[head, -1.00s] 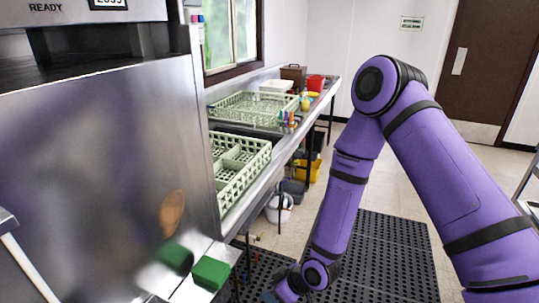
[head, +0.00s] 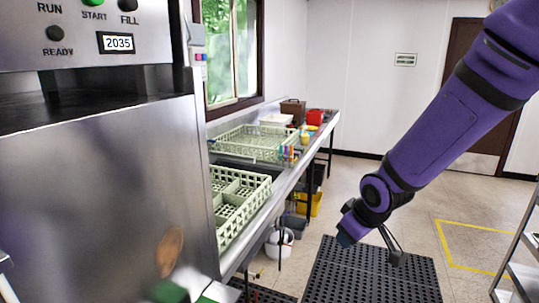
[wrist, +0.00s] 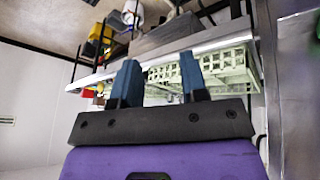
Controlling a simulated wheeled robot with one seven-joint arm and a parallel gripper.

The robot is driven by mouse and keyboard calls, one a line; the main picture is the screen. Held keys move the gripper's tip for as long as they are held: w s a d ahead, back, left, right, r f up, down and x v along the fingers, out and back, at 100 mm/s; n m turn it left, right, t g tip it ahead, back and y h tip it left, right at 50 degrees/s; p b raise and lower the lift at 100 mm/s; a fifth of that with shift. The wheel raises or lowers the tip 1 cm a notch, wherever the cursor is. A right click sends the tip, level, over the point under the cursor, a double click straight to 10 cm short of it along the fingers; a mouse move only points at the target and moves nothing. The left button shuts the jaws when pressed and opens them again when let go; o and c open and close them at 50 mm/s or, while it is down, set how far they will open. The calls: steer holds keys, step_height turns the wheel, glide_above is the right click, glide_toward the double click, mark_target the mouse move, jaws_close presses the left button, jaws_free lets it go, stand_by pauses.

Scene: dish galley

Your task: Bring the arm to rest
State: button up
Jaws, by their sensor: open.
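My gripper (wrist: 160,84) is open in the wrist view, with two blue-grey fingers apart and nothing between them. In the head view my gripper (head: 345,238) hangs at the end of my purple arm, over the black floor mat and clear of the counter. Its fingers are small and partly hidden there.
A steel dishwasher (head: 100,190) stands at the left. A long counter (head: 262,215) holds green racks (head: 240,200) and a red container (head: 315,117). A black perforated mat (head: 370,275) covers the floor. A metal cart (head: 525,245) stands at the right edge.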

steer(key=s+d+r+m+h, duration=0.1)
steer(key=s+d+r+m, duration=0.1)
steer(key=s+d+r, duration=0.3)
steer(key=s+d+r+m+h, duration=0.1)
steer(key=s+d+r+m, duration=0.2)
steer(key=r, duration=0.5)
steer(key=s+d+r+m, duration=0.1)
steer(key=s+r, duration=0.2)
steer(key=s, duration=0.4)
steer(key=s+d+r+m, duration=0.1)
steer(key=s+d+r, duration=0.1)
steer(key=s, duration=0.5)
steer(key=shift+s+d+r+y, duration=0.2)
steer(key=shift+r+y, duration=0.1)
steer(key=shift+r, duration=0.55)
